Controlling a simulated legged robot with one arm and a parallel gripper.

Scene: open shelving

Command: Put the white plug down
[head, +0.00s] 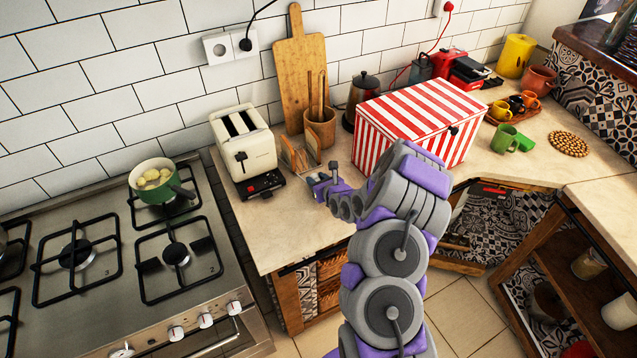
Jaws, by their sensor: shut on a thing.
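My gripper (322,180) is at the end of my grey and purple arm, over the counter just right of the toaster and in front of the wooden utensil pot. It is shut on the white plug. The plug is too small and too covered by the fingers to make out its shape. I cannot tell whether it touches the counter (290,228). Bare counter shows in front of my gripper.
A cream toaster (243,150) stands left of my gripper, by the stove (120,260) with a green pot (158,187). A red-striped box (415,125) stands to the right. A wooden utensil pot (320,127) is behind. A double wall socket (228,46) holds a black plug.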

